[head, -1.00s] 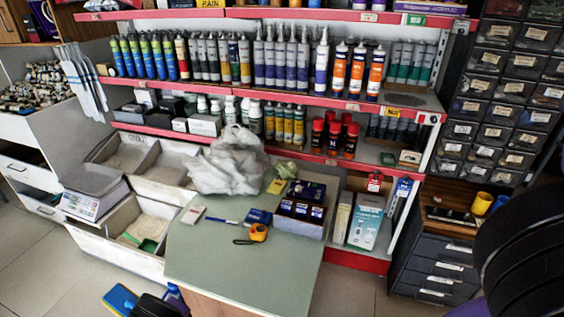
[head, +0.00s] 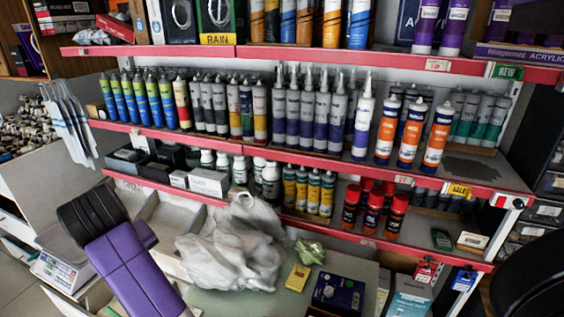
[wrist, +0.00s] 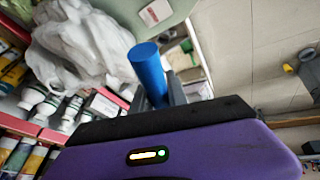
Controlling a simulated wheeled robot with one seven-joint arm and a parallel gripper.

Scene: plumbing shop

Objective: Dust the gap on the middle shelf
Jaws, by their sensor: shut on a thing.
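My gripper (wrist: 168,92) is shut on a blue cylindrical handle (wrist: 148,66) in the wrist view. What is at the handle's far end cannot be told. The middle shelf (head: 290,148) runs across the head view with a red front edge. Its bare gap (head: 470,168) is a dark, dusty-looking patch at the right, beside the orange-and-white tubes (head: 409,134) and in front of teal-labelled tubes (head: 478,116). A purple part of my arm is at the lower left of the head view, well away from the gap. The gripper's fingers cannot be made out there.
Several blue-and-white nozzle tubes (head: 308,115) stand left of the orange ones. Red-capped cans (head: 373,212) stand on the shelf below. A crumpled grey plastic bag (head: 235,250) lies on the counter in front. The upper shelf (head: 370,62) overhangs the gap.

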